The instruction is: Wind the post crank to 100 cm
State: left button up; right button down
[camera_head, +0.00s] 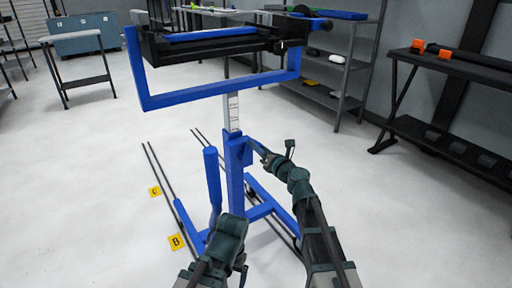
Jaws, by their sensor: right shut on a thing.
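A blue stand carries a dark-topped cradle on a blue frame (210,95) on an upright blue post (235,170). A pale inner column (232,112) with dark marks rises out of the post; its figures are too small to read. My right gripper (264,153) is at the upper right side of the post, shut on what seems to be the crank; the arm hides most of it. My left gripper (217,214) is low, left of the post, near the foot of a thick blue upright bar (212,178). Its fingers are not clear, and I cannot tell if it touches the bar.
Dark floor rails run beside the stand, with yellow markers C (155,191) and B (177,242) to their left. A dark bench (450,140) stands at right, shelving (340,65) behind, and a small table (85,82) at back left. The floor at left is clear.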

jog(key=shift+d, duration=0.2)
jog(key=c, duration=0.8)
grip_release()
jog(key=shift+f, duration=0.1)
jog(key=shift+o, duration=1.2)
jog(key=shift+a, duration=0.1)
jog(key=v, duration=1.3)
jog(key=shift+s, duration=0.35)
jog(key=shift+d, duration=0.2)
